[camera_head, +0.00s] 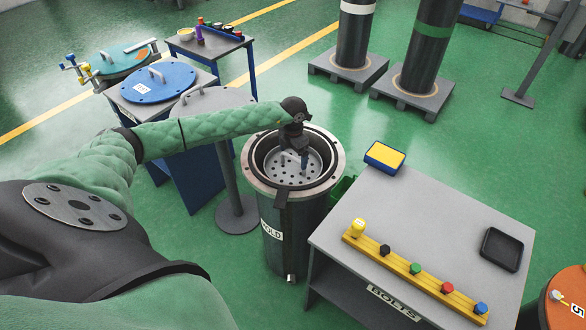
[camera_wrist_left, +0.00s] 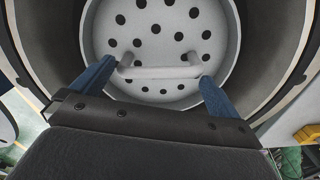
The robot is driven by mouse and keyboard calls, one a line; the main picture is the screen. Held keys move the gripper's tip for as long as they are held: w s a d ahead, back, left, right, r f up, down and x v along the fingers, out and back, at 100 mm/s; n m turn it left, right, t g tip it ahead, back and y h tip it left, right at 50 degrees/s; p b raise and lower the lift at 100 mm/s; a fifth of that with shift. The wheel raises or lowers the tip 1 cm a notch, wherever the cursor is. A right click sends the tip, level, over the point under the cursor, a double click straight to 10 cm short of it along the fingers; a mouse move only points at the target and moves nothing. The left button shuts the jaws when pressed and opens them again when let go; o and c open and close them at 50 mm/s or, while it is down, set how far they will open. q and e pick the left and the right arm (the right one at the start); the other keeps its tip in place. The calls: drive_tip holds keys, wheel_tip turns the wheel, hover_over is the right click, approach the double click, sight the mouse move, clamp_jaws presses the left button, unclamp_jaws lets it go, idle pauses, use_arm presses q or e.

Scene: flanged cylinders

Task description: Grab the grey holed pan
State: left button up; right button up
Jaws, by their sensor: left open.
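The grey holed pan (camera_head: 291,177) sits inside the open flanged cylinder (camera_head: 277,233), below its rim. In the left wrist view the pan (camera_wrist_left: 112,29) is a pale round plate with dark holes, and its bar handle (camera_wrist_left: 160,72) lies across it. My left gripper (camera_head: 292,163) points down into the cylinder. In the left wrist view its two blue fingers (camera_wrist_left: 155,72) stand apart, one near each end of the handle. I cannot tell whether they touch it. My right gripper is not in view.
A grey table (camera_head: 389,224) right of the cylinder bears a yellow rack (camera_head: 398,268) of coloured bolts, a black tray (camera_head: 501,249) and a yellow-topped box (camera_head: 384,157). A blue lid (camera_head: 158,81) lies on a table at the left. Dark columns (camera_head: 425,47) stand at the back.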

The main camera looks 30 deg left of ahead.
sight(293, 157)
use_arm(q)
drive_tip(key=c, duration=0.9)
drive_tip(key=shift+c, duration=0.6)
drive_tip(key=shift+r, duration=0.55)
drive_tip(key=shift+r+p, duration=0.5)
drive_tip(key=shift+r, duration=1)
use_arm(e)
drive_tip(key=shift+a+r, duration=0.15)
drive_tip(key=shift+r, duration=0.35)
